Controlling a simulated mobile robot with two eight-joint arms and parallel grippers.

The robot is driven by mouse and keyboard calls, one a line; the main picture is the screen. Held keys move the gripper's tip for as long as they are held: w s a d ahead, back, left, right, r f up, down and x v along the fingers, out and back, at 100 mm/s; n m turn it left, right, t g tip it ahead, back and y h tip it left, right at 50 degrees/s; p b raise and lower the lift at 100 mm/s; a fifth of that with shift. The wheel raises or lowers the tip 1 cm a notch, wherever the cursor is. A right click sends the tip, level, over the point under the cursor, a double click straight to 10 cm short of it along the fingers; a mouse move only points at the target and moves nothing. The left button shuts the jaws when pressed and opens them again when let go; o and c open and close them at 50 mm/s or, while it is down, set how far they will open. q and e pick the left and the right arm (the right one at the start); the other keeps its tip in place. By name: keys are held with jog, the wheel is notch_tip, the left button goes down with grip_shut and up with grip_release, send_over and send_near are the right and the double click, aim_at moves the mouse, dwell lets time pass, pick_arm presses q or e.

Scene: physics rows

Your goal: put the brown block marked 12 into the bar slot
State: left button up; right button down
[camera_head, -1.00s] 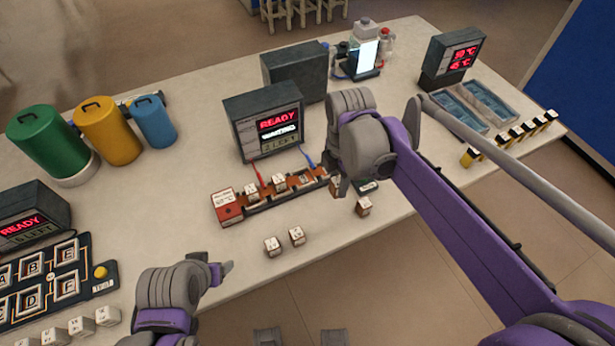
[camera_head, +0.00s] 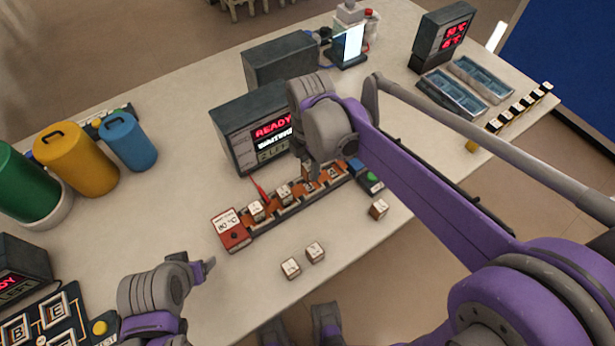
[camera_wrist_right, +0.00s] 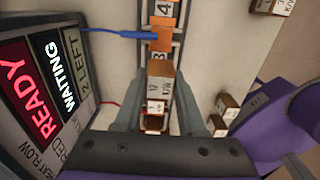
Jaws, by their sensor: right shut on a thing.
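The brown block marked 12 (camera_wrist_right: 160,72) sits between the fingers of my right gripper (camera_wrist_right: 158,104) in the right wrist view. In the head view my right gripper (camera_head: 314,168) is over the right half of the bar (camera_head: 292,205), and it hides the block there. Two blocks (camera_head: 257,210) (camera_head: 284,193) stand in the bar's left part. My left gripper (camera_head: 204,270) is away at the table's front; its jaw opening is unclear.
Two loose blocks (camera_head: 290,268) (camera_head: 315,252) lie in front of the bar, and another (camera_head: 379,209) lies to its right. A display box (camera_head: 240,140) reading READY and WAITING stands close behind. Red and blue leads reach the bar. Coloured canisters (camera_head: 75,160) stand at left.

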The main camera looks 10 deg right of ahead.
aim_at(309, 177)
pick_arm(q)
jog(key=shift+f, duration=0.3)
pick_arm(e)
jog(key=shift+f, duration=2.55)
pick_arm(q)
jog(key=shift+b, duration=0.3)
pick_arm(e)
jog(key=shift+f, duration=0.1)
pick_arm(q)
jog(key=shift+f, duration=0.1)
pick_arm(e)
jog(key=c, duration=0.5)
grip_release()
